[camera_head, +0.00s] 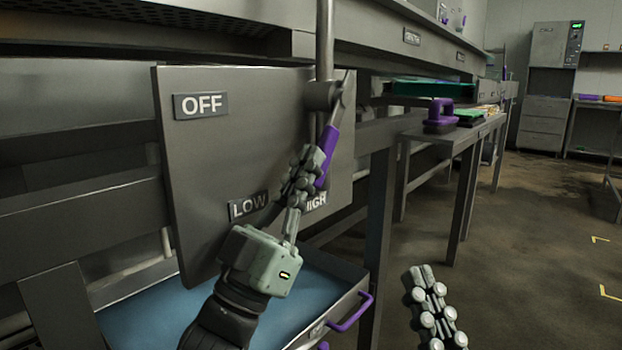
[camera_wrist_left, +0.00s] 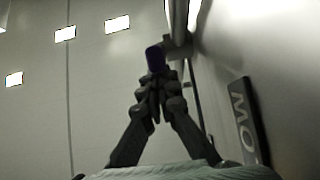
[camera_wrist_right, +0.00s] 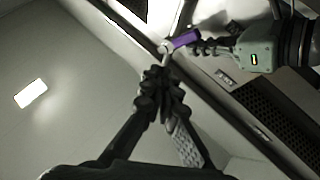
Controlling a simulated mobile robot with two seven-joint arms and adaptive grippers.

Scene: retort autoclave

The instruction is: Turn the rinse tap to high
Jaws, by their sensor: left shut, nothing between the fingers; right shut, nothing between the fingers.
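The rinse tap has a lever with a purple grip (camera_head: 328,152), hanging down from a grey pivot (camera_head: 319,96) on a vertical pipe. The lever points downward toward the partly hidden HIGH label (camera_head: 318,202). The LOW label (camera_head: 248,206) and OFF label (camera_head: 200,105) are on the same grey panel. My left gripper (camera_head: 311,158) is shut and empty, its fingertips close beside the purple grip on its left; contact is unclear. The purple grip (camera_wrist_left: 155,58) shows just beyond its tips in the left wrist view. My right gripper (camera_head: 422,272) is shut and empty, over the floor at lower right.
Below the panel is a blue-lined tray (camera_head: 165,318) with a purple handle (camera_head: 352,313). A table leg (camera_head: 377,235) stands right of the panel. Open floor (camera_head: 520,240) lies to the right.

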